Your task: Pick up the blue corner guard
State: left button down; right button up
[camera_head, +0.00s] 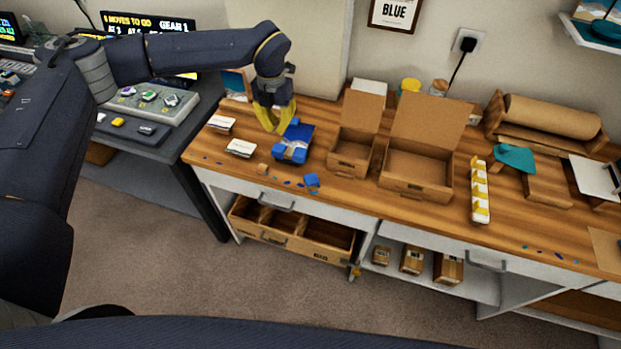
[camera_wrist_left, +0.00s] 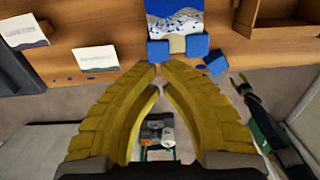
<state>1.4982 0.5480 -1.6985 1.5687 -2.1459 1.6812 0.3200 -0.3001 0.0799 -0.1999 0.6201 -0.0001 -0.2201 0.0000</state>
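One more blue block (camera_wrist_left: 158,50) shows just beyond my left fingertips. My left gripper (camera_head: 278,130) points down by the blue tray (camera_head: 293,130). In the wrist view its yellow fingertips (camera_wrist_left: 158,69) are close together; whether they touch or hold the blue block is unclear.
A beige block (camera_wrist_left: 177,44) sits among the blue ones. White cards (camera_head: 240,148) lie left of the tray. Open cardboard boxes (camera_head: 417,168) stand to the right, with a white strip with yellow pieces (camera_head: 480,190) beyond. An open drawer (camera_head: 300,228) juts out below.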

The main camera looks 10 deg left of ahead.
pick_arm(q)
jog(key=c, duration=0.9)
grip_release()
jog(key=shift+w+d+r, duration=0.1)
jog(key=shift+w+r, duration=0.05)
jog(key=shift+r, duration=0.15)
jog(key=s+d+r+m, duration=0.1)
jog(key=d+r+m, duration=0.2)
jog(key=d, duration=0.1)
jog(key=m, duration=2.6)
send_over(311, 178)
notch_tip(311, 178, down, 16)
jog(key=shift+f, duration=0.1)
